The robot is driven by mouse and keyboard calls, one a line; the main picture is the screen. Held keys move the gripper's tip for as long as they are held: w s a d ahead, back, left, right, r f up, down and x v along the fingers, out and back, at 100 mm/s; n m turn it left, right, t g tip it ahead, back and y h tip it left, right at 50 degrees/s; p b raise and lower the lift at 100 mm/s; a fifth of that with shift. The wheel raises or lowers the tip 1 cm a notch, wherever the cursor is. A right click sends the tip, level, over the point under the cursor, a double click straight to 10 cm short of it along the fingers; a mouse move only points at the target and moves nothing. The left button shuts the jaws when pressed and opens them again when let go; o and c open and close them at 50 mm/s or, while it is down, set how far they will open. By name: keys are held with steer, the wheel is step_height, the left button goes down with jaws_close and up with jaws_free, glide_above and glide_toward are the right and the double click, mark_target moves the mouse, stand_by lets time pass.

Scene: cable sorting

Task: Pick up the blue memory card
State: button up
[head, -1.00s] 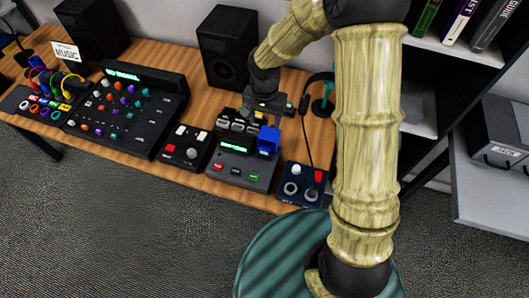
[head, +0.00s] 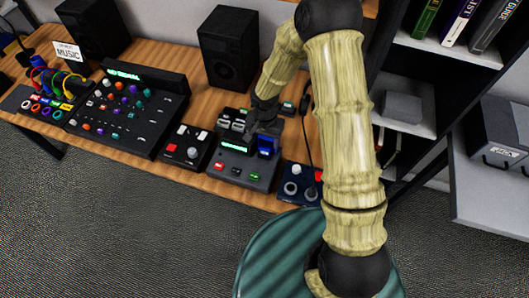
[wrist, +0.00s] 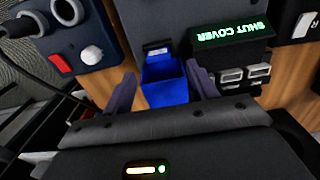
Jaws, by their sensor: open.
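The blue piece, which I take to be the blue memory card (head: 267,146), stands at the right of a dark console with a lit green display. My gripper (wrist: 162,76) is open, with one finger on each side of the blue piece. I cannot tell whether the fingers touch it. In the head view my gripper (head: 266,128) is just above and behind the blue piece, partly hiding it.
The console's display (wrist: 230,35) reads "SHUT COVER". Several grey-topped blocks (wrist: 245,74) sit beside it. A dark blue box (head: 298,184) with knobs and a red switch stands to the right. A small button box (head: 186,146) and larger mixer (head: 128,108) stand left. A speaker (head: 228,48) stands behind.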

mark_target(265, 153)
steer(key=shift+f+p, duration=0.55)
steer(key=shift+f, duration=2.05)
steer(key=c, duration=1)
